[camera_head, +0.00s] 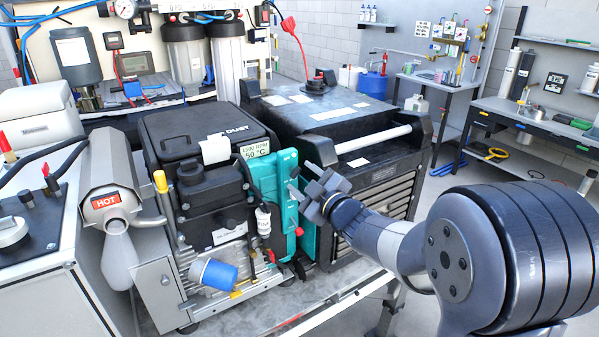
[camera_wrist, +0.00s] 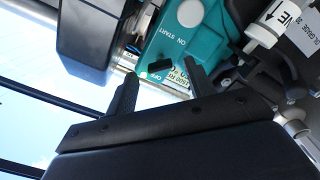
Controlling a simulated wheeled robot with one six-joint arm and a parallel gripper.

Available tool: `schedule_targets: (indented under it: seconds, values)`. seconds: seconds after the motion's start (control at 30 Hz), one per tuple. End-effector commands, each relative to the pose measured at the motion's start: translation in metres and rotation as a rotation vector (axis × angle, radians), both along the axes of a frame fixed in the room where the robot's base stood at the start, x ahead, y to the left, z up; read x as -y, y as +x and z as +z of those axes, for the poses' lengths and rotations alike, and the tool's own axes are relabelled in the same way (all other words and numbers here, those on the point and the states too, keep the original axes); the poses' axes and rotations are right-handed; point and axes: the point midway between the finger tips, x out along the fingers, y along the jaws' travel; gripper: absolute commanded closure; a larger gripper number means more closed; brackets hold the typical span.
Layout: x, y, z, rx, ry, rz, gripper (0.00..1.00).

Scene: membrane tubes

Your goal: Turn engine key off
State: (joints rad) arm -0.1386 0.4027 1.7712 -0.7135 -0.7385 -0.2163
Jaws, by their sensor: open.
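The engine's teal panel (camera_head: 277,190) faces my gripper, and it also shows in the wrist view (camera_wrist: 208,45). In the wrist view, the panel carries the printed words ON START and OFF. A small black piece (camera_wrist: 160,65), which looks like the engine key, sticks out beside the OFF label. My gripper (camera_wrist: 160,78) is open, with one finger on each side of that piece and space between. In the head view, my gripper (camera_head: 311,187) is close to the panel's right side. The key cannot be made out there, and contact cannot be told.
A large black unit (camera_head: 375,150) with a white bar stands right behind my gripper. A blue cylinder (camera_head: 213,273) and a silver box marked HOT (camera_head: 107,185) are at the left. A workbench (camera_head: 535,122) stands at the far right. Open floor lies between.

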Motion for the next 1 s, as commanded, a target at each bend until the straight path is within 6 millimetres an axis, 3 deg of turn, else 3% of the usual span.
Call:
schedule_targets:
  seconds: [0.2,0.57,1.0]
  values:
    - [-0.011,0.017,0.001,0.0,0.0,0.0,0.49]
    - [-0.013,0.02,0.0,0.001,0.0,-0.001,0.49]
    - [-0.013,0.019,0.0,0.0,0.0,-0.001,0.85]
